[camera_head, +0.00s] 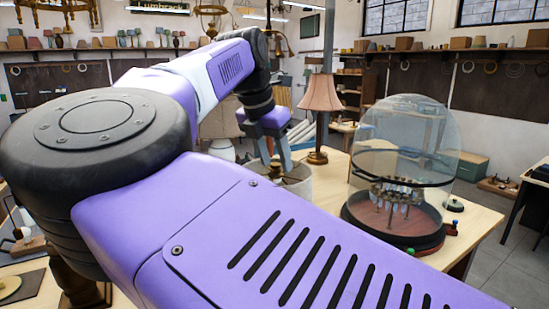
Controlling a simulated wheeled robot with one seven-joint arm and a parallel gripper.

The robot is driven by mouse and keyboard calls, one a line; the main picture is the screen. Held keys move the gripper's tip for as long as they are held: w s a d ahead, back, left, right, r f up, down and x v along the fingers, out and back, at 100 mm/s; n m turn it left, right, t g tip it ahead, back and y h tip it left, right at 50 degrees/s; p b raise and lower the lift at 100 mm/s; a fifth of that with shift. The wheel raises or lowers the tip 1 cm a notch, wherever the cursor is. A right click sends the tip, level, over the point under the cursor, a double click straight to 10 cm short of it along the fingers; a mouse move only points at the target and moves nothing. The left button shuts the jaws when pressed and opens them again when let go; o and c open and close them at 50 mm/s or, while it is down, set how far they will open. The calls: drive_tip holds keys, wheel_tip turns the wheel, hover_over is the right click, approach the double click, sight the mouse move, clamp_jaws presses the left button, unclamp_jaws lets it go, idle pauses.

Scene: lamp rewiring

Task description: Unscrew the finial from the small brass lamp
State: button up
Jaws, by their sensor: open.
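My gripper (275,165) points down over the worktable, its two fingers apart with a gap between them. Its fingertips are at the top of a pale drum-shaped shade (299,182), and a small dark brassy bit shows between or just behind them. I cannot tell whether they touch anything. That bit may be the finial, but it is too small to be sure. The body of a small brass lamp is not visible; my arm covers the area below the shade. Another lamp with a pleated pinkish shade (321,93) and a brown turned base (318,146) stands just behind and to the right.
A glass dome (412,130) over a mechanism on a dark round base (428,240) stands at the table's right. Bare tabletop (470,217) shows at the right edge. My arm hides much of the table. Shelves line the walls.

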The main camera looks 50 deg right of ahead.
clamp_jaws()
drive_tip(key=shift+f+n+t+b, duration=0.25)
drive_tip(key=shift+n+t+b, duration=0.15)
drive_tip(key=shift+n+b, duration=0.55)
drive_tip(key=n+t+b, duration=0.1)
drive_tip(key=n+b, duration=0.2)
drive_tip(key=shift+y, duration=0.3)
drive_tip(key=shift+w+r+n+t+y+b, duration=0.1)
drive_tip(key=shift+n+t+y+b, duration=0.25)
drive_tip(key=shift+n+b, duration=0.7)
drive_tip(key=shift+r+n+t, duration=0.2)
drive_tip(key=shift+n+t, duration=0.05)
drive_tip(key=shift+n, duration=0.35)
drive_tip(key=shift+b, duration=0.35)
